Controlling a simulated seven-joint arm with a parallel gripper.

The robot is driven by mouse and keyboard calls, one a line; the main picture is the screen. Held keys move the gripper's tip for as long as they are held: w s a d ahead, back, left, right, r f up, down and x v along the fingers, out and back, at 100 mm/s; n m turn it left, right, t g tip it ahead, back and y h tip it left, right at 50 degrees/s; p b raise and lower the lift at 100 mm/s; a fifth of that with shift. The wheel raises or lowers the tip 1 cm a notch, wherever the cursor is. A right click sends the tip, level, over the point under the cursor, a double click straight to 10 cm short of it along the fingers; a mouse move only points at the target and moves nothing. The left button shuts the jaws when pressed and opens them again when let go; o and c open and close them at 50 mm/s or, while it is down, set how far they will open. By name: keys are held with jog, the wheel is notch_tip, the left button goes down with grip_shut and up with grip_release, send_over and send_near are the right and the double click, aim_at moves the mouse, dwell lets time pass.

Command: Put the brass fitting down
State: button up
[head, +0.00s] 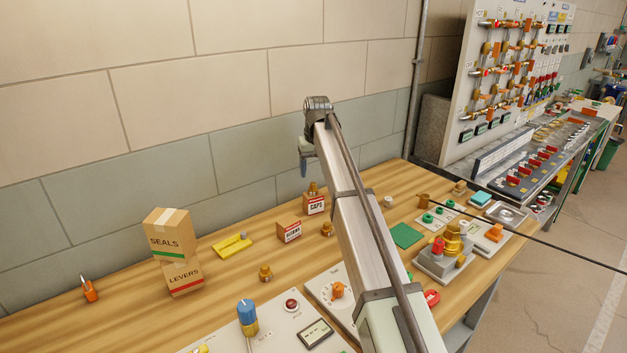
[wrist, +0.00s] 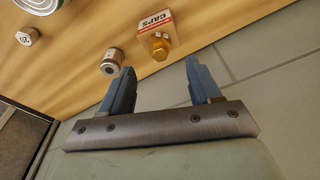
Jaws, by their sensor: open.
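A brass fitting (head: 313,188) stands on top of the small CAPS box (head: 315,204) near the wall. In the wrist view the brass fitting (wrist: 159,46) shows at the near end of the CAPS box (wrist: 156,24), beyond my fingertips. My gripper (wrist: 159,66) is open, with nothing between its two blue fingers and a gap to the fitting. In the head view only a bit of a blue finger shows, above and behind the CAPS box; my arm hides part of the bench. Two similar brass pieces stand on the wood, one front left (head: 265,273) and one near the boxes (head: 326,230).
A small metal cylinder (wrist: 112,62) stands near the left finger in the wrist view. A second small box (head: 289,231) and a yellow piece (head: 232,245) are left of the CAPS box. Stacked SEALS and LEVERS boxes (head: 168,236) stand further left. The wall is close behind.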

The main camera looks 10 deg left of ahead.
jog(key=shift+s+d+r, duration=0.1)
jog(key=shift+s+r, duration=0.1)
jog(key=shift+r, duration=1.15)
jog(key=shift+s+d+r, duration=0.1)
jog(key=shift+s+r, duration=0.05)
jog(key=shift+r, duration=1.2)
